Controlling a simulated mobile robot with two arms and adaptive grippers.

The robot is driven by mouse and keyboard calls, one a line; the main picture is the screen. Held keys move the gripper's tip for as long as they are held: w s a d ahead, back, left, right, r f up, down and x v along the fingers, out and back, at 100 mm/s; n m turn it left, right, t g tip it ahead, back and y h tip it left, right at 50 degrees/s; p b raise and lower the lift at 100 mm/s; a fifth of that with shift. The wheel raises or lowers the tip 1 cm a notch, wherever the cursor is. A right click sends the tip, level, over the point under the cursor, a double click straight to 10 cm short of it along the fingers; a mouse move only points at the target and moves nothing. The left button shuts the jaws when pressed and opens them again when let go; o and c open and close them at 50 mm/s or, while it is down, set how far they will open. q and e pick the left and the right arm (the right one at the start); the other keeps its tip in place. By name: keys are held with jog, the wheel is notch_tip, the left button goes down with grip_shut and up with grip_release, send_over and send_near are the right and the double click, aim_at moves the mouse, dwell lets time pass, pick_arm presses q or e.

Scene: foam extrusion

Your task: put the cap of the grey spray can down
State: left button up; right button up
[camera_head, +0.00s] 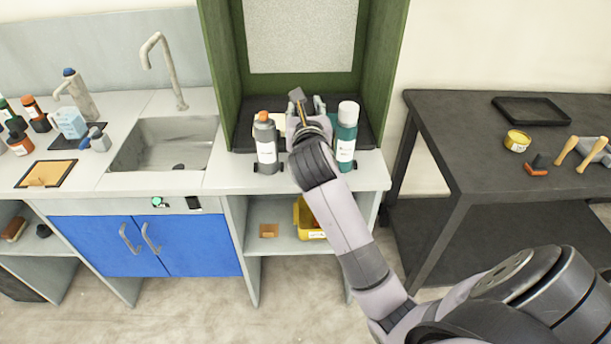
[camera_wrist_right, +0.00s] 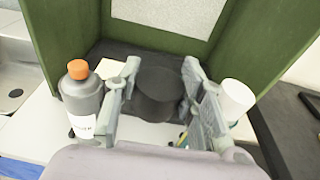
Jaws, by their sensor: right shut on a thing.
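The grey spray can (camera_head: 266,143) stands upright on the counter in front of the green cabinet, its orange nozzle bare. It also shows at the left of the right wrist view (camera_wrist_right: 82,103). My right gripper (camera_head: 308,107) reaches in between this can and a green can. In the right wrist view its fingers (camera_wrist_right: 160,78) are shut on the dark grey cap (camera_wrist_right: 157,95), over or at the black tray (camera_head: 365,136). I cannot tell whether the cap touches the tray. In the head view the cap is not clear behind my gripper. My left gripper is not in view.
The green can with a white top (camera_head: 346,136) stands close at the right of my gripper. A pale card (camera_wrist_right: 113,70) lies behind the grey can. Green cabinet walls (camera_head: 223,80) flank the tray. A sink (camera_head: 165,145) is at the left, a dark table (camera_head: 450,120) at the right.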

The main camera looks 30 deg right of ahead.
jog(key=shift+w+d+r+h, duration=0.15)
jog(key=shift+w+d+r, duration=0.3)
jog(key=shift+r, duration=0.1)
jog(key=shift+w+d+r+h, duration=0.15)
jog(key=shift+w+d+r, duration=0.2)
jog(key=shift+r, duration=0.2)
notch_tip(320, 180, down, 15)
jog(key=shift+w+r+b, duration=0.15)
jog(key=shift+b, duration=0.6)
notch_tip(320, 180, down, 5)
jog(key=shift+r+b, duration=0.1)
jog(key=shift+b, duration=0.3)
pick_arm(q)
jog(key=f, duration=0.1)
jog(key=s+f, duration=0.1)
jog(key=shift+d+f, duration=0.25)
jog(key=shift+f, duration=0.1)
pick_arm(e)
jog(key=o, duration=0.7)
jog(key=shift+o, duration=0.4)
